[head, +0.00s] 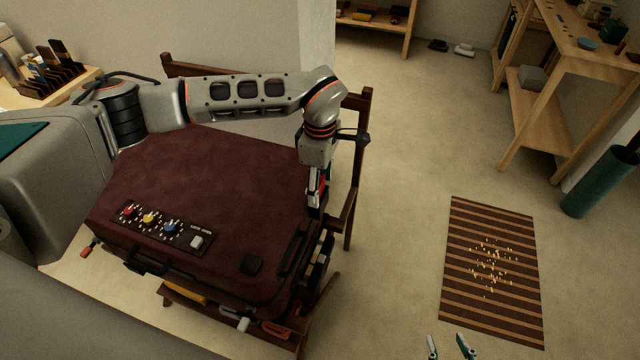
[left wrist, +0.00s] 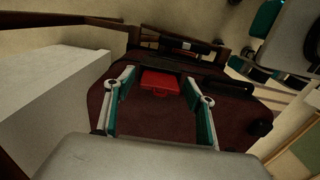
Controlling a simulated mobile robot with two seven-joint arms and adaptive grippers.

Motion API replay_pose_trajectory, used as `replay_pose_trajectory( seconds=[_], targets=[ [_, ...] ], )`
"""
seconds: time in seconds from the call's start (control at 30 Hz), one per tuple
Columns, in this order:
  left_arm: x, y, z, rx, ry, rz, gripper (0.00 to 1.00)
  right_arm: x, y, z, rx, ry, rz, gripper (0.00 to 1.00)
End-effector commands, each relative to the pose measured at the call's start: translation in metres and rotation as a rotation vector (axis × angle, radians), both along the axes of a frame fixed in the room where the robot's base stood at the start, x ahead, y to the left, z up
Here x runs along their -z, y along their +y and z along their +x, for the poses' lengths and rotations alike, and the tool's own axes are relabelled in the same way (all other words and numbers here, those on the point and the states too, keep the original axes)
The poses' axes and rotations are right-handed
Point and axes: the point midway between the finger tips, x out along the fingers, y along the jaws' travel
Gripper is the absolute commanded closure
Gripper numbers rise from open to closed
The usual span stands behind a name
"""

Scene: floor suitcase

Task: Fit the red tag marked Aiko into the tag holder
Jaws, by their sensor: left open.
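My left gripper (head: 316,198) points down at the right end of the dark red suitcase (head: 215,165). In the left wrist view its two fingers (left wrist: 158,78) are apart, and a red tag (left wrist: 160,83) lies between and beyond their tips. I cannot tell whether the fingers touch the tag or what it rests on. No name is readable on it. A bit of red shows beside the gripper in the head view (head: 312,187). The tag holder is not clearly recognisable. My right gripper (head: 449,346) is at the bottom edge, its fingertips apart and empty.

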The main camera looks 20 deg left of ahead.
Motion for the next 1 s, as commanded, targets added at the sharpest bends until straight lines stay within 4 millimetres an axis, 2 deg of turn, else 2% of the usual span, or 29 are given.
replay_pose_trajectory(
  seconds=[0.17, 0.4, 0.6, 0.77, 1.0],
  targets=[
    [-0.026, 0.000, 0.002, 0.000, -0.006, 0.000, 0.45, -0.003, 0.000, 0.001, 0.000, -0.002, 0.001, 0.60],
    [-0.076, 0.000, 0.002, 0.000, -0.007, 0.000, 0.45, -0.007, 0.002, 0.000, 0.000, -0.003, 0.008, 0.60],
    [-0.107, 0.000, 0.001, -0.001, -0.003, 0.001, 0.45, -0.007, 0.003, -0.002, -0.001, 0.002, 0.011, 0.60],
    [-0.119, 0.000, 0.001, -0.001, -0.002, 0.001, 0.45, -0.007, 0.003, -0.003, 0.000, 0.002, 0.012, 0.60],
    [-0.121, 0.000, 0.000, -0.001, 0.000, 0.000, 0.45, -0.007, 0.003, -0.003, 0.000, 0.003, 0.012, 0.60]
  ],
)
